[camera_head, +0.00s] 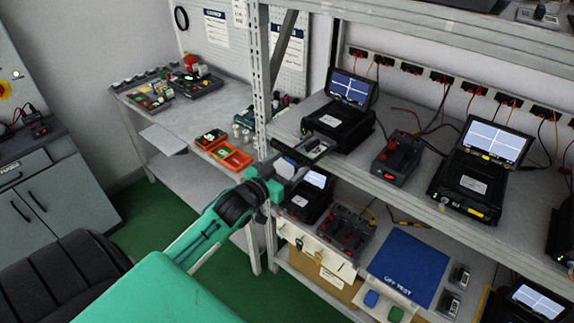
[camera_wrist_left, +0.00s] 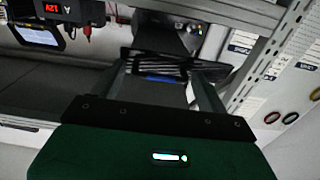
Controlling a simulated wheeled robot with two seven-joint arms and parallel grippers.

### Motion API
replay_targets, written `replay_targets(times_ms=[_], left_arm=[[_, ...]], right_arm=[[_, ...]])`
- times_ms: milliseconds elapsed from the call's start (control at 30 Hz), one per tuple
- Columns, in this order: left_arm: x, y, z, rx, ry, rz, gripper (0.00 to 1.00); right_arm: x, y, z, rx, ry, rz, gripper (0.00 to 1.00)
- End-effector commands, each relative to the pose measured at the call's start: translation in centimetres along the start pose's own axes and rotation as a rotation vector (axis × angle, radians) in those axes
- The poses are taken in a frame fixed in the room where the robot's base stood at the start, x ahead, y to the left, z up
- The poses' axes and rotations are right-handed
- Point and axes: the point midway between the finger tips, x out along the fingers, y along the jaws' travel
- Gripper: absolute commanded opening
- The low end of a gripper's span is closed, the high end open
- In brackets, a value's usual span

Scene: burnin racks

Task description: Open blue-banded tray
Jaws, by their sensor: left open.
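My left gripper (camera_head: 318,148) comes in from the left at the front edge of the upper shelf. It is open, and its fingers reach toward the front of a black tester unit (camera_head: 338,126) with a raised screen. In the left wrist view, a thin blue band (camera_wrist_left: 165,78) crosses the dark front of a tray between the two spread fingers (camera_wrist_left: 165,72). I cannot tell whether the fingers touch the tray. The tray appears shut, though the gripper partly covers it in the head view. My right gripper is not in view.
A second tester (camera_head: 466,188) with a yellow mark stands farther right on the upper shelf (camera_head: 408,208), beyond a dark power unit (camera_head: 398,158). A metal rack post (camera_head: 259,75) rises close by my left gripper. The lower shelf holds a blue mat (camera_head: 408,267) and more units.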

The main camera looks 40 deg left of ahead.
Motion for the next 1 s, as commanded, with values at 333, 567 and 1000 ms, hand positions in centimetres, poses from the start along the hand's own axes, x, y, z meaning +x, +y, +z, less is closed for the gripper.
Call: replay_targets(times_ms=[333,567,1000], left_arm=[[-0.4,-0.1,0.1,0.002,-0.001,-0.001,0.76],[-3.2,0.0,0.4,0.003,-0.002,-0.001,0.76],[-10.2,0.0,0.4,0.001,-0.002,-0.001,0.76]], right_arm=[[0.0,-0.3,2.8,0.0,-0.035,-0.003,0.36],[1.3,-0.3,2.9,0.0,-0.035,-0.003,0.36],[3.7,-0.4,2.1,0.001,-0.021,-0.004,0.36]])
